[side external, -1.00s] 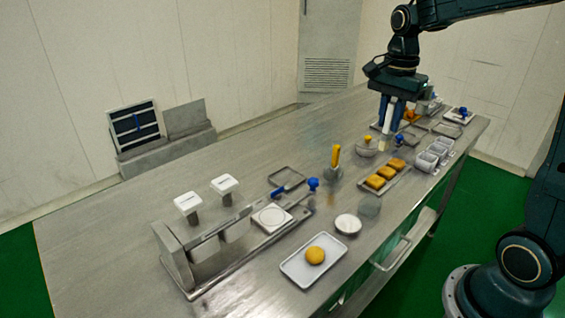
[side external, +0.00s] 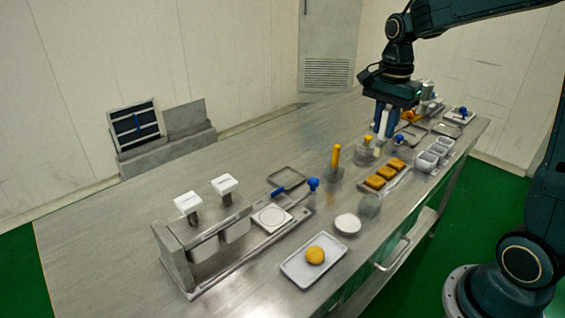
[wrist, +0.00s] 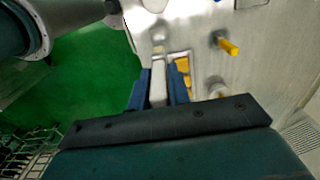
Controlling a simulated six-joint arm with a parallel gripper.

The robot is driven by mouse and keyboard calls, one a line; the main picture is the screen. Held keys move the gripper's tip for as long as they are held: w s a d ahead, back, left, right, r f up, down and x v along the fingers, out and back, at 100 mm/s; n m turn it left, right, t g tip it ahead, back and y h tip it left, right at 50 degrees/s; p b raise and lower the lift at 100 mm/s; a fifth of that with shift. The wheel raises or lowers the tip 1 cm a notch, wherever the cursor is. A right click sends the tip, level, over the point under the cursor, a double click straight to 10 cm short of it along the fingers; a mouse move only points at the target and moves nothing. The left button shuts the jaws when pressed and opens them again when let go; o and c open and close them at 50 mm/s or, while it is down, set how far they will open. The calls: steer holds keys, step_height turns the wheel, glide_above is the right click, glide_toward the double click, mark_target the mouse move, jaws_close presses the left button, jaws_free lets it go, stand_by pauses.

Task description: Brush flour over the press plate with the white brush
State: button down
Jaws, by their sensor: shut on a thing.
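My gripper (side external: 384,128) hangs over the far part of the steel table, with its blue fingers pointing down. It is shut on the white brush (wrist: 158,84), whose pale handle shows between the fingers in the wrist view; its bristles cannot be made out. The press plate (side external: 271,217) looks like a white square with a round mark, lying flat on the near part of the table, well to the left of my gripper. A round dish with a white surface (side external: 347,224) sits to its right; whether that is flour I cannot tell.
A press-like metal machine (side external: 175,262) with two white-topped posts stands left of the plate. A yellow-handled tool (side external: 336,157), a blue-knobbed tool (side external: 313,184), a tray of browned pieces (side external: 399,178) and a white tray with an orange ball (side external: 297,275) are nearby. The table's left side is bare.

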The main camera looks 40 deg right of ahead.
steer(key=a+f, duration=0.7)
steer(key=f, duration=0.3)
steer(key=shift+w+a+f, duration=0.3)
steer(key=shift+a+f, duration=0.05)
steer(key=shift+f, duration=0.15)
steer(key=shift+f, duration=2.8)
steer(key=shift+f, duration=0.65)
steer(key=shift+r, duration=0.1)
step_height(320, 180, up, 7)
stand_by(1.4)
steer(key=shift+w, duration=0.15)
stand_by(0.5)
